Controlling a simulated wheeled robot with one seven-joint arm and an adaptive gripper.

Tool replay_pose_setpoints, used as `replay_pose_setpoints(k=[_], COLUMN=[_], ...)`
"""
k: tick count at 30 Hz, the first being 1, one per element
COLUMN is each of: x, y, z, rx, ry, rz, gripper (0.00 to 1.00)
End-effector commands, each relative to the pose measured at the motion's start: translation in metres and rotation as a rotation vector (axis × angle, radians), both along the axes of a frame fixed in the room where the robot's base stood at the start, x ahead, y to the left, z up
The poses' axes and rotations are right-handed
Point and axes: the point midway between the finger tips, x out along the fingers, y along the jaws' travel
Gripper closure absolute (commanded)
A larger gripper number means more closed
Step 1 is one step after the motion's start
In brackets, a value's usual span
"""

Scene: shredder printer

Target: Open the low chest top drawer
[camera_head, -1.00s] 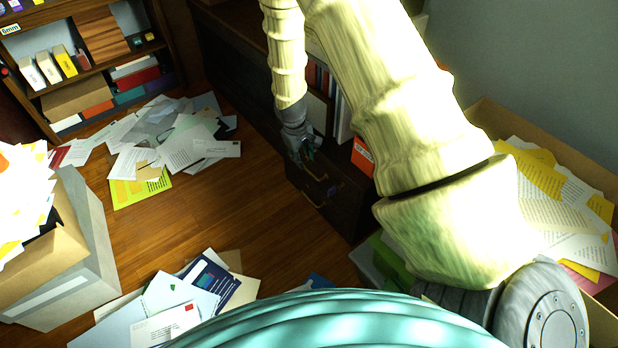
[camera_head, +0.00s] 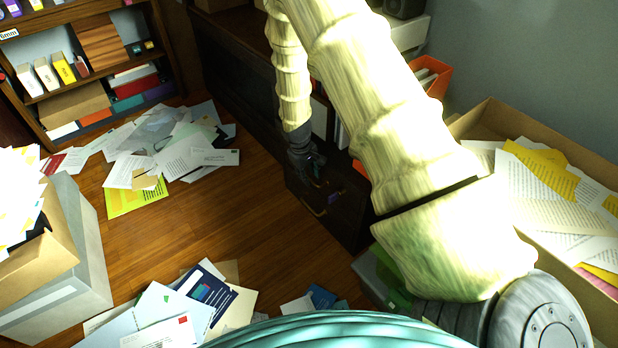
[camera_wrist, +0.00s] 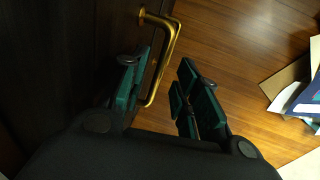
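The low chest (camera_head: 312,215) is dark wood and stands near the middle of the head view, partly hidden by my arm. Its drawer fronts look shut, though they are dark and hard to read. My gripper (camera_head: 317,172) is at the upper part of the chest front. In the wrist view my gripper (camera_wrist: 160,75) is open, its two teal-padded fingers apart. A brass bar handle (camera_wrist: 172,48) on the dark front lies between the fingers, nearer the left one. I cannot tell whether a finger touches it. A lower handle (camera_head: 333,198) shows faintly in the head view.
Loose papers (camera_head: 165,155) lie on the wooden floor left of the chest, and more (camera_head: 185,305) lie in front. A cardboard box of papers (camera_head: 480,115) stands at right, a grey box (camera_head: 85,240) at left. Bare floor (camera_head: 225,220) lies before the chest.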

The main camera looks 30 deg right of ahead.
Motion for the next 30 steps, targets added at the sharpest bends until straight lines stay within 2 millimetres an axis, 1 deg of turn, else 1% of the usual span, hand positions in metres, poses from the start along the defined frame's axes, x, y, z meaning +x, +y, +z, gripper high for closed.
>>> replay_pose_setpoints(k=[1,4,13,14,18,19,26,30], x=[0.0001,0.0001,0.0002,0.0000,0.0000,0.0000,0.0001,0.0002], y=[-0.0008,-0.0016,-0.0020,-0.0019,-0.0019,-0.0019,-0.0019,0.0025], z=[-0.0048,-0.0087,-0.0098,-0.0098,-0.0098,-0.0097,-0.0096,-0.0086], rx=[0.000,0.000,0.000,0.000,0.000,0.000,0.000,0.000], ry=[0.000,0.000,0.000,0.000,0.000,0.000,0.000,0.000], rz=[0.000,0.000,0.000,0.000,0.000,0.000,0.000,0.001], gripper=[0.68,0.68,0.68,0.70,0.96,1.00,1.00,1.00])
